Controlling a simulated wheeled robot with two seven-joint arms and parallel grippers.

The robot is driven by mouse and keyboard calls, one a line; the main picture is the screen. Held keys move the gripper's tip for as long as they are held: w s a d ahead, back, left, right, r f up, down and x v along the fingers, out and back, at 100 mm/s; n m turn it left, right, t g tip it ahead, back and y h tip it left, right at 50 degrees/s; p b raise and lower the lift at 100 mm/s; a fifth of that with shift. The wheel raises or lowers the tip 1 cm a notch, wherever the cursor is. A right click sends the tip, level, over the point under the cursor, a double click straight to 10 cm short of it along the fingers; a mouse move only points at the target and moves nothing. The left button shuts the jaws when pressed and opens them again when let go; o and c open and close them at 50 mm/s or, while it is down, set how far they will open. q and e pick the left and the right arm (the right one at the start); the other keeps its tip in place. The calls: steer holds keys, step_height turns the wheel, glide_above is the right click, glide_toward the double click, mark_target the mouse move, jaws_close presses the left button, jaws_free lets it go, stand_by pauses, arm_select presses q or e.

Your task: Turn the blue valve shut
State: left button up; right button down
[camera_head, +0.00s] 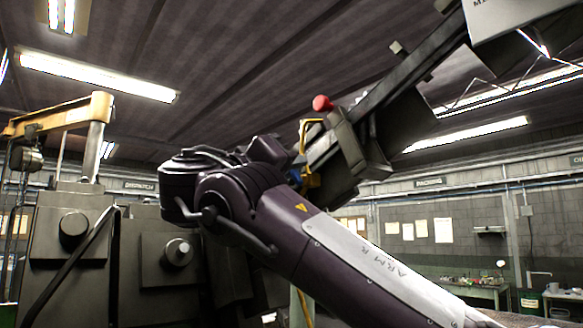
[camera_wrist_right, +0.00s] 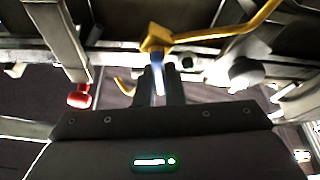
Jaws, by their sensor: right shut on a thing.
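The blue valve (camera_wrist_right: 157,60) shows as a small blue part just under a yellow fitting in the right wrist view. A little of its blue (camera_head: 295,177) also shows in the head view, beside the yellow pipe and mostly hidden by my right arm. My right gripper (camera_wrist_right: 160,84) is shut on the valve, with its two dark fingers on either side of it. In the head view my purple right arm hides most of that gripper. My left gripper is in neither view.
A yellow pipe (camera_wrist_right: 225,33) runs from the fitting to the upper right. A red knob (camera_head: 322,103) sticks out from the dark machine beam above my wrist. Grey machine housings (camera_head: 68,265) stand at the left. A green workbench (camera_head: 480,292) is far right.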

steer(key=c, duration=1.5)
jaws_free()
steer(key=shift+r, duration=0.1)
steer(key=shift+a, duration=0.1)
